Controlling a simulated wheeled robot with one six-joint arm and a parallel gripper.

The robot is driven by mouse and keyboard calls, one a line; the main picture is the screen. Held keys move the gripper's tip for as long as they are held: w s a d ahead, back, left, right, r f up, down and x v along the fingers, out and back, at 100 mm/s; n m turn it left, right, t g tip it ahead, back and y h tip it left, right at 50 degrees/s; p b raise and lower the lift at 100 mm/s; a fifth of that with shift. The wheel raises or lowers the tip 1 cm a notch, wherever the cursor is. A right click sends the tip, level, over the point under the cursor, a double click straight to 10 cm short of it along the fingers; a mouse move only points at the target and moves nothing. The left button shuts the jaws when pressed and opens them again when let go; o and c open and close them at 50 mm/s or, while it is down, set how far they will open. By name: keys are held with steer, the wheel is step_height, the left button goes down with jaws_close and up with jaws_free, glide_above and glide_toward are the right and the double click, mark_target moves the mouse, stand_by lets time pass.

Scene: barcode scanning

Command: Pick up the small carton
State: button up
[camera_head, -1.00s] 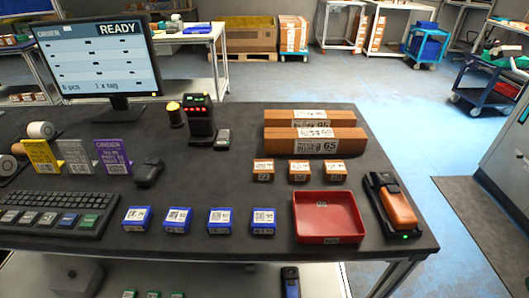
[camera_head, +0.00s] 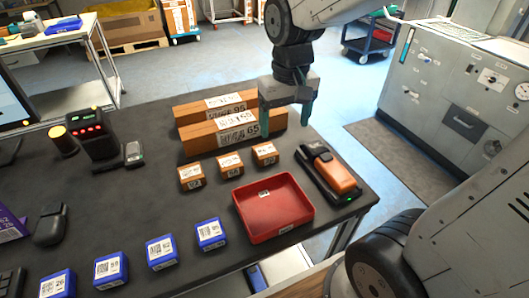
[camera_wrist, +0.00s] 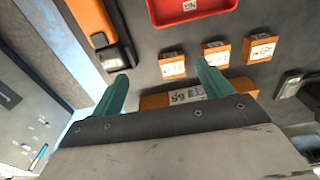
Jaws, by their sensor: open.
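Three small brown cartons with white labels stand in a row on the dark table: left carton (camera_head: 190,178), middle carton (camera_head: 230,165) and right carton (camera_head: 264,154). In the wrist view the row is reversed, with the right carton (camera_wrist: 172,65) appearing between my fingertips in the picture, and the middle one (camera_wrist: 215,54) and left one (camera_wrist: 260,48) beyond. My gripper (camera_head: 286,122) is open and empty, pointing down above the right end of the long brown boxes. Its green fingers also show in the wrist view (camera_wrist: 162,72), apart from the cartons.
Two long brown boxes (camera_head: 205,138) lie behind the cartons. A red tray (camera_head: 273,208) is in front, with an orange handheld device in a black cradle (camera_head: 328,172) to its right. Several blue boxes (camera_head: 162,251) stand at the front left. A black device with red lights (camera_head: 99,139) stands at the left.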

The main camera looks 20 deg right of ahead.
glide_above(265, 150)
steer(key=f, duration=0.5)
steer(key=shift+s+d+f, duration=0.15)
steer(key=shift+s+f, duration=0.15)
steer(key=shift+w+f, duration=0.15)
steer(key=shift+f, duration=0.25)
steer(key=f, duration=0.7)
steer(key=shift+w+f, duration=0.15)
steer(key=shift+w, duration=0.05)
steer(key=c, duration=1.1)
